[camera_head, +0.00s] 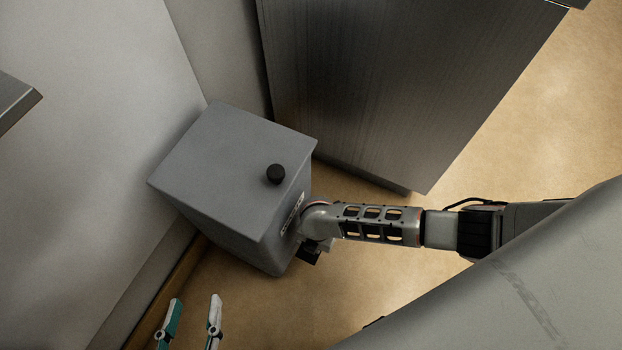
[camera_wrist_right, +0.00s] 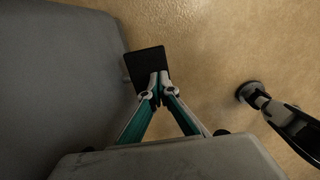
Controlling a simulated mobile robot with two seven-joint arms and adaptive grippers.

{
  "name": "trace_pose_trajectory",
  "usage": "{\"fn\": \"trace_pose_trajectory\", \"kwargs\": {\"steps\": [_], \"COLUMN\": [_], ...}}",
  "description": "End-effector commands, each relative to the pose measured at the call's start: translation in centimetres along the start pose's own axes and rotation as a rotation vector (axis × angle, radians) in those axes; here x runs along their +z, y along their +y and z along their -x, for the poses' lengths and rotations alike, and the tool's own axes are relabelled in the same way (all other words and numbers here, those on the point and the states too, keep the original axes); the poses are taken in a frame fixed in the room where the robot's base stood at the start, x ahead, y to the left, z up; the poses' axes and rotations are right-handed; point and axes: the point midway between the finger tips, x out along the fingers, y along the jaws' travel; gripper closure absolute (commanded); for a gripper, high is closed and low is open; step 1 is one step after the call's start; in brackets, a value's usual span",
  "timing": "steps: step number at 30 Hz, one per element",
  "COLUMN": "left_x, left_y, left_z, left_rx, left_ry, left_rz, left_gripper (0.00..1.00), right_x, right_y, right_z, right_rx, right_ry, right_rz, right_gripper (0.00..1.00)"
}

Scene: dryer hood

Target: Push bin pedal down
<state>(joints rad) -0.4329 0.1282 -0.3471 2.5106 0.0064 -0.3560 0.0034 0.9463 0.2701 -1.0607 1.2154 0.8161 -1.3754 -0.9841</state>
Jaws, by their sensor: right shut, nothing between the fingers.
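The grey bin (camera_head: 225,165) stands at an angle against the wall, its lid closed with a black knob (camera_head: 276,174) on top. The black pedal (camera_wrist_right: 147,60) sticks out beside the bin's grey side (camera_wrist_right: 60,85) in the right wrist view. My right gripper (camera_wrist_right: 158,78) is shut, with its tips overlapping the pedal's near edge; I cannot tell whether they touch it. In the head view my right arm covers that gripper at the bin's front. My left gripper (camera_head: 196,300) is at the lower left with its fingers apart and empty, away from the bin.
A dark metal cabinet (camera_head: 390,80) stands behind and right of the bin. A wall (camera_head: 90,110) is on the left. Tan floor (camera_head: 390,300) is open in front of the bin. A dark rounded piece (camera_wrist_right: 252,92) lies right of my right gripper.

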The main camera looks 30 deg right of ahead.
Motion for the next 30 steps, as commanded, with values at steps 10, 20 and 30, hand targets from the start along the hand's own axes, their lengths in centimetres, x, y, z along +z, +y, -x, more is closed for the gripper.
{"fn": "trace_pose_trajectory", "kwargs": {"steps": [10,20,30], "left_x": [0.3,1.1,1.1], "left_y": [0.0,0.1,0.1], "left_z": [0.0,0.0,0.0], "left_rx": [0.001,0.002,0.002], "left_ry": [-0.005,-0.019,-0.019], "left_rz": [0.002,0.007,0.007], "left_gripper": [0.60,0.60,0.60], "right_x": [0.0,-0.1,0.0], "right_y": [-0.1,-0.1,0.0], "right_z": [-0.3,-1.2,-1.2], "right_rx": [-0.001,-0.002,0.000], "right_ry": [0.001,0.001,0.000], "right_rz": [0.000,-0.001,0.000], "right_gripper": [1.00,1.00,1.00]}}
